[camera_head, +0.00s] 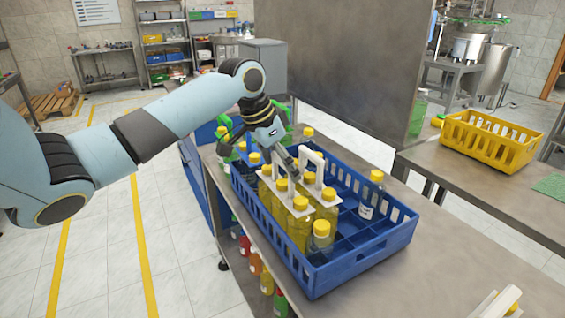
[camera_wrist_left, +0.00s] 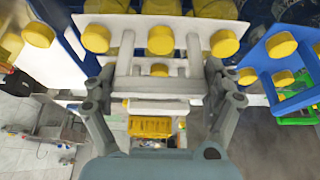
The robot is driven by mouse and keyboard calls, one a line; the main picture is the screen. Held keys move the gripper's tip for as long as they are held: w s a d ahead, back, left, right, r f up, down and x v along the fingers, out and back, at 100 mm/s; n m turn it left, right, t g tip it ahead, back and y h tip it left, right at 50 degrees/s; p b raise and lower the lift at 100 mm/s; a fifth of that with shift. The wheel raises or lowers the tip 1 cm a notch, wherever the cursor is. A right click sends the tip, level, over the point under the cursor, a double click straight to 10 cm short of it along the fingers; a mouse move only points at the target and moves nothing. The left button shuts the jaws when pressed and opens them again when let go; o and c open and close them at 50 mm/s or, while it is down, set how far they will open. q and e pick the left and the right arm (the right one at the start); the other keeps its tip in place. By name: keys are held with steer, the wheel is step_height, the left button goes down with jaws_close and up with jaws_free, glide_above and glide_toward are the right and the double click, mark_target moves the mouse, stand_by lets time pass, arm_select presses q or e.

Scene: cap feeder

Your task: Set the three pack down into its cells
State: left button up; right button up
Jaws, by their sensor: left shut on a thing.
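The three pack (camera_head: 300,222) is a row of yellow bottles with yellow caps under a white carrier plate with a white handle. It stands upright at the blue crate (camera_head: 340,275), with its lower part hidden behind the crate wall. My left gripper (camera_head: 294,163) is shut on the handle from above. In the left wrist view, the three pack (camera_wrist_left: 160,41) shows caps in a row through the plate, with the handle between my fingers (camera_wrist_left: 160,88). Whether the bottles touch the cell floors is hidden. My right gripper is not in view.
A clear bottle (camera_head: 369,196) and a front bottle (camera_head: 321,242) stand in the crate, with empty cells at its front right. The crate sits on a grey table (camera_head: 400,285). A yellow crate (camera_head: 490,140) stands on another table. A grey panel (camera_head: 350,70) rises behind.

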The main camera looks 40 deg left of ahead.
arm_select(q)
steer(key=shift+f, duration=0.2)
steer(key=o, duration=1.4)
steer(key=shift+o, duration=0.5)
steer(key=shift+s+a+r, duration=0.1)
steer(key=shift+s+r, duration=0.05)
steer(key=shift+r, duration=0.2)
steer(key=v, duration=1.1)
steer(key=shift+r, duration=0.15)
